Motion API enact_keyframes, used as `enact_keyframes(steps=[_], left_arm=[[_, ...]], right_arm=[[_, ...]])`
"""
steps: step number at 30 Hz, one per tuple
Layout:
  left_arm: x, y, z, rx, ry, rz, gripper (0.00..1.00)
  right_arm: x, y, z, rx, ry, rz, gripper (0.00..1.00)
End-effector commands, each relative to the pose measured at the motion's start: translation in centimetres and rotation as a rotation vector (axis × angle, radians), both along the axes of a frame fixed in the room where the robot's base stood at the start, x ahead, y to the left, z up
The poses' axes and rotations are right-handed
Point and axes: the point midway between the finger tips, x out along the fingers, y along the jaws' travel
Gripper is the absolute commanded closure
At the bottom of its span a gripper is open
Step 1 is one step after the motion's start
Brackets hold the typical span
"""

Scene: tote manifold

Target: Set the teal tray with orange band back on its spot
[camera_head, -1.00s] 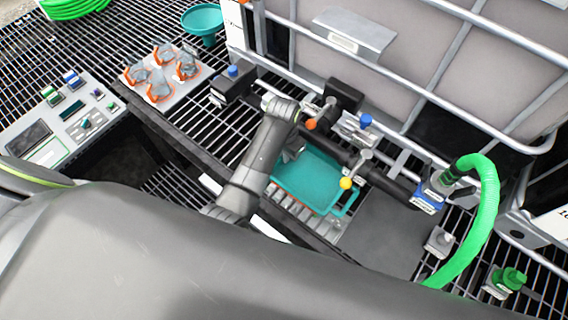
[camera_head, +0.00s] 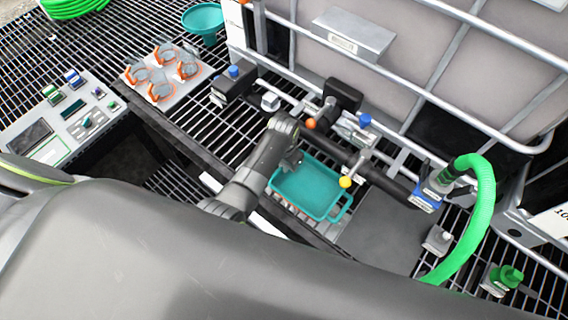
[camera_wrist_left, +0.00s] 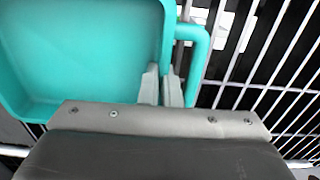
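The teal tray (camera_head: 310,188) lies about level, low over the grating below the pipe and valves, open side up. A looped handle shows at its right end in the head view. The left wrist view shows the tray (camera_wrist_left: 85,50) large at the left, with a handle beside its wall. My left gripper (camera_head: 292,164) is at the tray's upper-left end. In the left wrist view its two fingers (camera_wrist_left: 162,88) are close together, straddling the tray's wall by the handle. No orange band is clearly visible. The tray's underside is hidden. My right gripper is not in view.
A pipe with an orange-knobbed and a yellow-knobbed valve (camera_head: 346,182) runs close behind the tray. A caged tank (camera_head: 400,60) stands beyond. A green hose (camera_head: 482,215) is at right, a grey mat (camera_head: 385,235) right of the tray, a control panel (camera_head: 60,120) at left.

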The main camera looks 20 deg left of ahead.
Motion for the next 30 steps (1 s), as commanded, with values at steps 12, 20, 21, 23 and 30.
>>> enact_keyframes(steps=[12,20,21,23,30], left_arm=[[0.0,0.0,-0.1,0.000,0.000,0.000,0.75],[0.0,0.0,0.9,-0.001,-0.002,0.000,0.75],[0.1,-0.1,1.3,-0.001,-0.002,0.000,0.75],[0.1,-0.1,2.2,-0.001,-0.004,0.000,0.75],[0.0,0.0,6.5,-0.001,-0.005,0.001,0.75]], right_arm=[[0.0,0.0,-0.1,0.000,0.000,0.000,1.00],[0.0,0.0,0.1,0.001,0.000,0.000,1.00],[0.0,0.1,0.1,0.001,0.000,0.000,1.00],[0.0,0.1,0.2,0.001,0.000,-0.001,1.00],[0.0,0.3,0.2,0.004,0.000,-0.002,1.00]])
